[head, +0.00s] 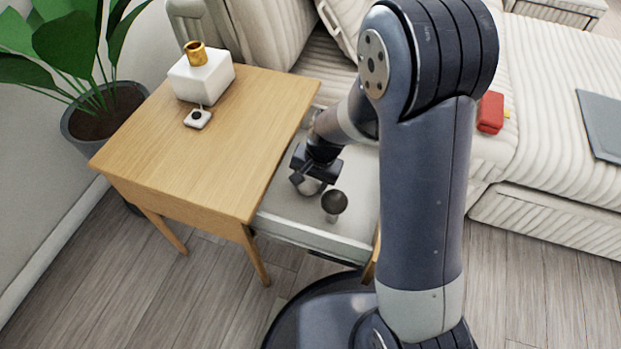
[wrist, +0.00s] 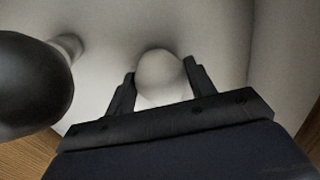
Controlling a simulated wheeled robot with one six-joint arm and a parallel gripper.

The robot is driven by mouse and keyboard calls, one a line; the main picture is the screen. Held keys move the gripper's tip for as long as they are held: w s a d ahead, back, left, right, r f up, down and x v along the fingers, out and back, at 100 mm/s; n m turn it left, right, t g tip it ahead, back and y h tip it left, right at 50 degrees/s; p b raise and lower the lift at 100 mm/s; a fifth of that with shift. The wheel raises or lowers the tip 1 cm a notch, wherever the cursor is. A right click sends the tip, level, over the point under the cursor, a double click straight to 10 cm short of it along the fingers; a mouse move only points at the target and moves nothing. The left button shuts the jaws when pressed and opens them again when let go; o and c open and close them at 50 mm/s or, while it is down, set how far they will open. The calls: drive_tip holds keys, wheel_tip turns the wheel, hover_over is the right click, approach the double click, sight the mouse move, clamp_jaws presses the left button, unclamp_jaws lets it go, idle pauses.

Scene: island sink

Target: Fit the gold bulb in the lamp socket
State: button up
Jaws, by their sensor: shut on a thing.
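The lamp is a white block base (head: 203,78) with a gold socket (head: 195,53) on top, empty and facing up, on the wooden side table. My gripper (head: 309,180) is low inside the open drawer. In the wrist view, my gripper (wrist: 159,70) is shut on a pale round bulb (wrist: 160,75), with one finger on each side of it. The bulb looks pale grey, and no gold colour shows on it. A dark bulb (head: 334,202) stands beside my gripper in the drawer; it also shows in the wrist view (wrist: 32,82), with a pale stub near it.
The drawer (head: 290,225) is pulled out of the side table (head: 235,130), and its walls surround my gripper. A small white switch box (head: 198,118) sits in front of the lamp. A plant (head: 85,100) stands at left. A red object (head: 490,112) lies on the sofa.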

drive_tip(key=shift+r, duration=0.1)
drive_tip(key=w+a+r+p+v, duration=0.1)
drive_tip(key=a+p+v, duration=0.2)
drive_tip(key=p+v, duration=0.95)
drive_tip(key=w+d+r+n+b, duration=0.1)
drive_tip(key=w+d+n+b, duration=0.15)
drive_tip(key=d, duration=0.55)
drive_tip(key=w+d+r+n+b, duration=0.1)
drive_tip(key=w+d+r+n, duration=0.15)
drive_tip(key=d, duration=0.55)
wheel_tip(320, 180, up, 16)
drive_tip(key=s+m+p, duration=0.1)
drive_tip(key=p, duration=2.4)
drive_tip(key=shift+s+a+g+p, duration=0.15)
drive_tip(key=shift+a+g+p, duration=0.15)
drive_tip(key=shift+g+p, duration=0.1)
drive_tip(key=shift+f, duration=0.15)
